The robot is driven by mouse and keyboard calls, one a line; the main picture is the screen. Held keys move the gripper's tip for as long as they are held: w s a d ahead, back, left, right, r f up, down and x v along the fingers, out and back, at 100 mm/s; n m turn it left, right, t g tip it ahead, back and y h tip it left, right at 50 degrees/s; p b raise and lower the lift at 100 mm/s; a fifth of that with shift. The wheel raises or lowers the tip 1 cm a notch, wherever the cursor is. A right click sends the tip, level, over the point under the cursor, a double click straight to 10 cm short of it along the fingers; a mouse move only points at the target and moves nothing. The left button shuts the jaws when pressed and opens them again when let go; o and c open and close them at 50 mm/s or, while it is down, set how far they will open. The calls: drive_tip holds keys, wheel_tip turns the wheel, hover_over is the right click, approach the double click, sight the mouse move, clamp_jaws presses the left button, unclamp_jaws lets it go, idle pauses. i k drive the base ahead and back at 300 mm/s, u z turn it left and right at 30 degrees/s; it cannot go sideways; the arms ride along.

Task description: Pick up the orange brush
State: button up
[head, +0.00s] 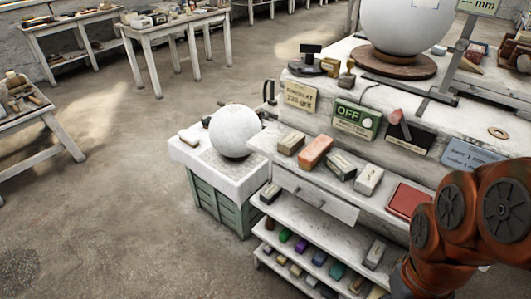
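An orange block-shaped thing (315,151) lies on the upper ledge of the grey workbench (345,212), right of centre in the head view. It is the only orange item on that ledge and fits the orange brush, but I cannot make out bristles. It lies between a brown-grey block (291,143) and a dark-sided block (341,164), with small gaps. My orange arm shows at the lower right, apart from it. My gripper is out of view.
A pale block (369,179) and a red flat item (410,200) lie further right on the ledge. Signs (356,119) stand behind. A white sphere (235,131) sits on a low cabinet to the left. Shelves below hold several coloured blocks. The floor (110,210) at left is clear.

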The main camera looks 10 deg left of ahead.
sight(313, 154)
drive_tip(key=u, duration=0.25)
drive_tip(key=k, duration=0.9)
drive_tip(key=u, duration=1.45)
drive_tip(key=i, duration=2.8)
drive_tip(key=z, duration=1.55)
drive_tip(key=i, duration=0.6)
drive_tip(key=z, duration=0.65)
